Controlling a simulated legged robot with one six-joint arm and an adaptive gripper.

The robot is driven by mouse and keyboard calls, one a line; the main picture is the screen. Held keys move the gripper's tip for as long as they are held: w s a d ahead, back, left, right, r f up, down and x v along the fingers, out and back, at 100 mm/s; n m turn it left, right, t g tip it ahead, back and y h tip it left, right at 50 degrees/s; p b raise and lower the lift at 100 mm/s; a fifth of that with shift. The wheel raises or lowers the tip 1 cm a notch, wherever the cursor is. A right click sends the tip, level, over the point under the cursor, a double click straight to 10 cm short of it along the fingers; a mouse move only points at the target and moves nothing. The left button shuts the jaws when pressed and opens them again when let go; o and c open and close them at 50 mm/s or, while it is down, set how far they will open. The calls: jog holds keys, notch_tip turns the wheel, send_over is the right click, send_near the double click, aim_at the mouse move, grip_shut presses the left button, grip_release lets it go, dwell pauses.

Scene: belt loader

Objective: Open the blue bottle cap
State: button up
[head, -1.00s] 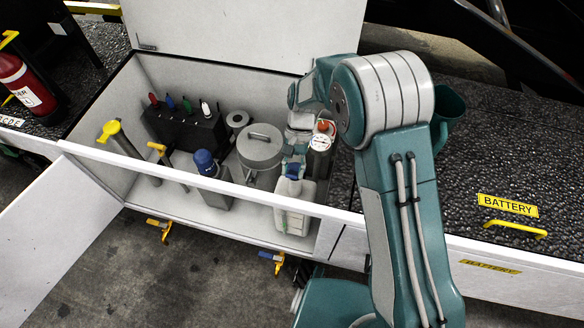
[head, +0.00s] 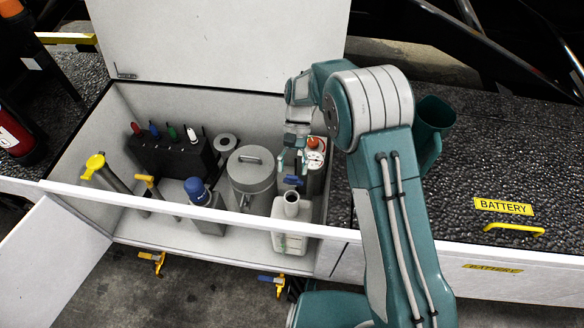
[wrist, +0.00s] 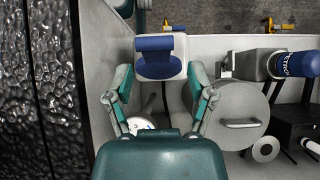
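A white bottle (head: 290,238) stands upright at the front right of the open box, its neck (head: 291,198) uncovered. The blue cap (head: 293,180) is tilted up at the back of the neck, apart from its opening. How it is attached cannot be made out. In the wrist view the blue cap (wrist: 153,44) stands in front of the white bottle top (wrist: 178,68). My gripper (head: 293,165) is behind and above the cap. In the wrist view its fingers (wrist: 160,78) are spread wide with nothing between them, one on either side of the bottle's line.
A grey lidded canister (head: 251,180) stands left of the bottle. The box's front wall (head: 225,215) runs in front.

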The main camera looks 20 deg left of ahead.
jog(key=shift+d+r, duration=0.1)
jog(key=v, duration=1.1)
jog(key=shift+w+r, duration=0.25)
jog(key=shift+w, duration=0.05)
